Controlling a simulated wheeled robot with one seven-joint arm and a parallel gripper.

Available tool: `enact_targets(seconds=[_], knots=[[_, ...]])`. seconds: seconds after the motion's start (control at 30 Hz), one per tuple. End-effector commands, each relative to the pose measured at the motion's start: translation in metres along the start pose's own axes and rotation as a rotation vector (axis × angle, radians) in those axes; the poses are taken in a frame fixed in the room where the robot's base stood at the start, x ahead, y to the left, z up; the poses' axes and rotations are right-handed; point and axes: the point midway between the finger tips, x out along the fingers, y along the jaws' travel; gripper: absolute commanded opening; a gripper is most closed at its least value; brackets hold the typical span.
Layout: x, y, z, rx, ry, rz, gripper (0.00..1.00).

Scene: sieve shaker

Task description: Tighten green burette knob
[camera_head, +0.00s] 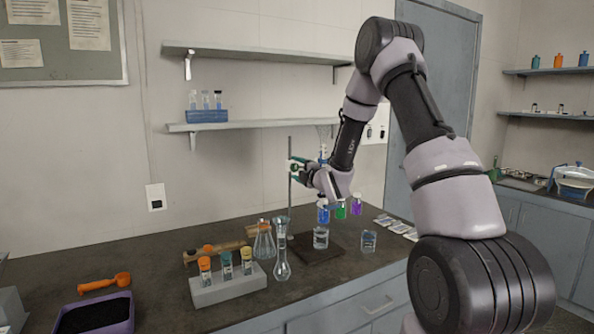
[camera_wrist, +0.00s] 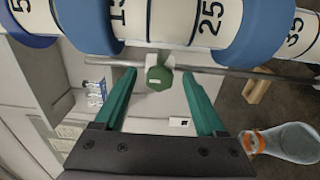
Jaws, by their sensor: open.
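The green burette knob (camera_wrist: 158,78) is a small octagonal knob with a pale label, on a white mount in front of the burette stand's rod (camera_wrist: 240,73). It also shows as a small green spot in the head view (camera_head: 295,167). My gripper (camera_wrist: 160,75) has its two green fingers spread, one on each side of the knob, with gaps on both sides. It holds nothing. In the head view my gripper (camera_head: 303,167) is at the upright rod, above the bench. The burette (camera_wrist: 175,20), white with numbers and blue bands, crosses the top of the wrist view.
A beaker (camera_head: 321,238) stands on the dark stand base (camera_head: 320,255). Flasks (camera_head: 282,262) and a rack of capped vials (camera_head: 228,287) stand to the left. Blue, green and purple items (camera_head: 340,210) hang or stand just below my gripper. Shelves (camera_head: 250,52) are on the wall behind.

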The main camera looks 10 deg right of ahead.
Motion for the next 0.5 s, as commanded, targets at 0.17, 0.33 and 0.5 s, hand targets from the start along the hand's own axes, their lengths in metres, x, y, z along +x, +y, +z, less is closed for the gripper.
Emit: enact_targets(seconds=[0.17,0.33,0.5], knots=[[0.0008,0.0,-0.0001,0.0,0.0,0.0,0.73],[0.0007,0.0,0.0,0.0,0.0,0.0,0.35],[0.0006,0.0,0.0001,0.0,0.0,0.0,0.0]])
